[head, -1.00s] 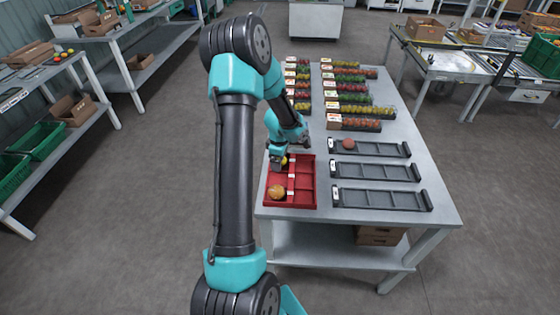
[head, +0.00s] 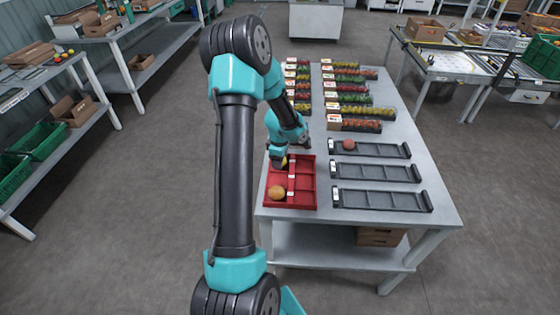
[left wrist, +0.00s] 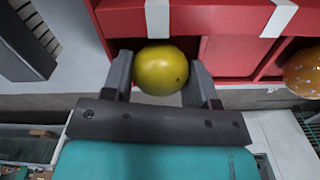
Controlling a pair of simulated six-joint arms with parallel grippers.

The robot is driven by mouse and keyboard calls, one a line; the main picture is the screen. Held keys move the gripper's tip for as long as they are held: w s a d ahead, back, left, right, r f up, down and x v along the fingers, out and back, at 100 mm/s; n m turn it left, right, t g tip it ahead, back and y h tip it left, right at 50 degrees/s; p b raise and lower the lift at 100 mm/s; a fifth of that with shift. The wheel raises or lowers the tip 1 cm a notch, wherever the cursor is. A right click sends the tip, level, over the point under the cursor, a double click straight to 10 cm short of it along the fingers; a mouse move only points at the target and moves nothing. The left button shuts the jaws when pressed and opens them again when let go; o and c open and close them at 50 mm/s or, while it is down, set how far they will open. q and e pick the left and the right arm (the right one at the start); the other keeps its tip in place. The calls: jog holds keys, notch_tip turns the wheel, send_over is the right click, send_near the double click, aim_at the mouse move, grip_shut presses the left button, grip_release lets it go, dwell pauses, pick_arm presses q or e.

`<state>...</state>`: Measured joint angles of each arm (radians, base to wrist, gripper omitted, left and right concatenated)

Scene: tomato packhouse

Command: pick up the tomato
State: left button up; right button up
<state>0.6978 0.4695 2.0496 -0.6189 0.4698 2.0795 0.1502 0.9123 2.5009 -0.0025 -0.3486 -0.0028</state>
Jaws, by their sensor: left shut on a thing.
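My left gripper (left wrist: 162,88) is shut on a yellow-green tomato (left wrist: 161,70), which sits between its two fingers in the left wrist view. In the head view the left gripper (head: 281,164) is over the upper left part of the red divided tray (head: 304,200), and the tomato is mostly hidden there. An orange, speckled tomato (head: 277,193) lies in the lower left compartment of the tray; it also shows at the right edge of the left wrist view (left wrist: 303,72). A red tomato (head: 349,145) lies in the top grey tray. My right gripper is not in view.
Three grey trays (head: 381,200) stand to the right of the red tray; the lower two are empty. Several filled punnets (head: 352,124) stand in rows farther back on the table. The table's right side (head: 425,165) is clear.

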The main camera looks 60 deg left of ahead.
pick_arm(q)
jog(key=shift+r, duration=0.1)
notch_tip(320, 180, up, 10)
jog(key=shift+f, duration=0.1)
dwell(0.3)
dwell(0.4)
